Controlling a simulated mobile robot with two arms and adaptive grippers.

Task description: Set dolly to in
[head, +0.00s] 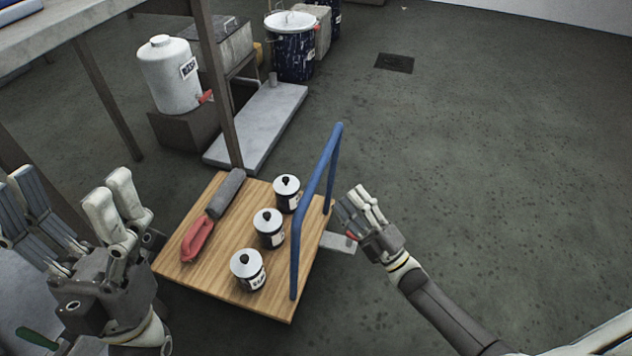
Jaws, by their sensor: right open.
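The dolly (215,262) is a low wooden platform with a blue push handle (318,195) standing along its right edge. It sits on the floor in the middle of the head view, in front of the table leg. Three small lidded pots (270,228) and a red-handled tool with a grey head (213,215) lie on it. My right gripper (360,203) is just right of the handle, open and apparently apart from it. My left gripper (75,205) is in the left foreground, left of the dolly, with its fingers spread and nothing between them.
A table with wooden legs (105,98) stands at upper left. A white container with a red tap (172,75) and a pale slab (262,128) lie behind the dolly. A dark speckled bucket (292,52) stands farther back. The floor to the right is clear, with a dark drain (394,63).

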